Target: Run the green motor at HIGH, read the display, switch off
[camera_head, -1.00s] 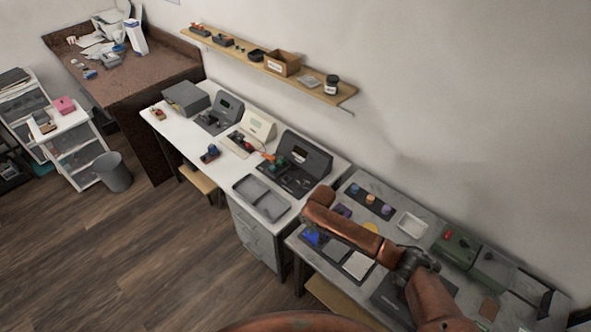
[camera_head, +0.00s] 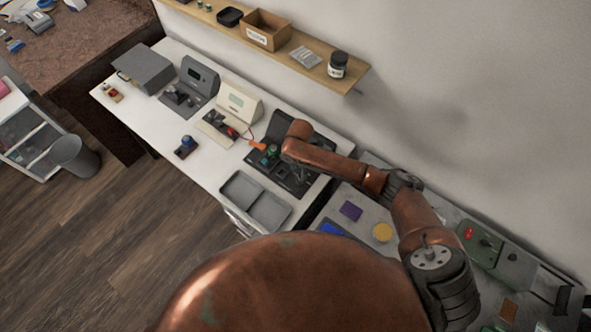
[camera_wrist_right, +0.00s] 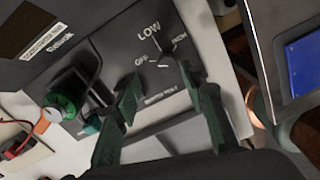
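The black motor station (camera_head: 256,158) stands on the white bench. The green motor (camera_head: 271,151) sits at its left end, and also shows in the right wrist view (camera_wrist_right: 66,102). In that view the panel carries OFF, LOW and HIGH labels around a dark dial knob (camera_wrist_right: 184,73); its setting is unclear. My right gripper (camera_head: 297,172) hovers over the panel. Its green fingers (camera_wrist_right: 166,112) are apart and empty, with the knob beyond the gap. The cream meter (camera_head: 238,101) has a small display, too small to read. My left gripper is not in view.
An orange clip and red lead (camera_head: 256,145) lie between meter and motor. A grey two-part tray (camera_head: 256,199) is in front of the station. A grey instrument (camera_head: 200,76) stands farther left. A wall shelf (camera_head: 296,59) runs above. The bench's front left is mostly clear.

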